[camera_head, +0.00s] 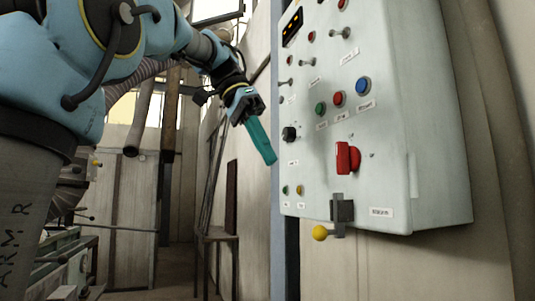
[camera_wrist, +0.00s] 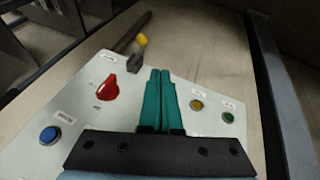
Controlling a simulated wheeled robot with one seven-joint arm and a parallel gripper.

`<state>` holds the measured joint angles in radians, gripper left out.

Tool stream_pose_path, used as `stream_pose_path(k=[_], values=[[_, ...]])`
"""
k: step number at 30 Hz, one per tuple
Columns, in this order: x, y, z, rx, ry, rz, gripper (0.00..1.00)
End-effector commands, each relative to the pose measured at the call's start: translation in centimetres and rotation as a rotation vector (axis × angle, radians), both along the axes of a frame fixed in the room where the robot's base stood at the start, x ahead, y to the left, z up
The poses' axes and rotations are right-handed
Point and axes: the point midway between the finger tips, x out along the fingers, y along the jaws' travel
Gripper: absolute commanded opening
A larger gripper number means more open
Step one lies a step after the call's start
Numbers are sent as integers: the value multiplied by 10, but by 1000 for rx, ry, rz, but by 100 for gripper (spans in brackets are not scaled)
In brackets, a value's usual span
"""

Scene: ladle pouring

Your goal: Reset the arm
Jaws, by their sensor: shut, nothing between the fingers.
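My blue arm reaches from the upper left in the head view. My gripper (camera_head: 270,158) has teal fingers and points down and to the right, left of the control panel (camera_head: 400,150). The fingers are shut together and empty. They also show side by side in the wrist view (camera_wrist: 160,76), over the panel's face. The panel is a pale box on the wall with a red rotary switch (camera_head: 347,158), which also shows in the wrist view (camera_wrist: 108,88). A lever with a yellow knob (camera_head: 320,233) hangs at its lower edge. Whether the fingers touch the panel cannot be told.
The panel carries a blue button (camera_head: 363,86), a red button (camera_head: 338,98), a green button (camera_head: 320,108), a black knob (camera_head: 289,133) and several toggles. A metal stand (camera_head: 216,238) is behind at the wall. Open space lies left of the panel.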

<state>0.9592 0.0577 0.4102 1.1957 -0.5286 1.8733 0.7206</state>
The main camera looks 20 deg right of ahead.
Motion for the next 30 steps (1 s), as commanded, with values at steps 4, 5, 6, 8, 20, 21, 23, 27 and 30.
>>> stream_pose_path(k=[4, 5, 6, 8, 20, 21, 23, 27, 30], values=[[0, 0, 0, 0, 0, 0, 0], [0, 0, 0, 0, 0, 0, 0], [0, 0, 0, 0, 0, 0, 0], [0, 0, -1, 1, 0, 2, 0], [95, 54, -156, 154, 38, 550, 0], [103, 68, -181, 179, 36, 625, 0], [112, 90, -218, 216, 31, 734, 0], [115, 148, -302, 301, 8, 961, 0], [101, 191, -357, 353, -13, 1102, 0]])
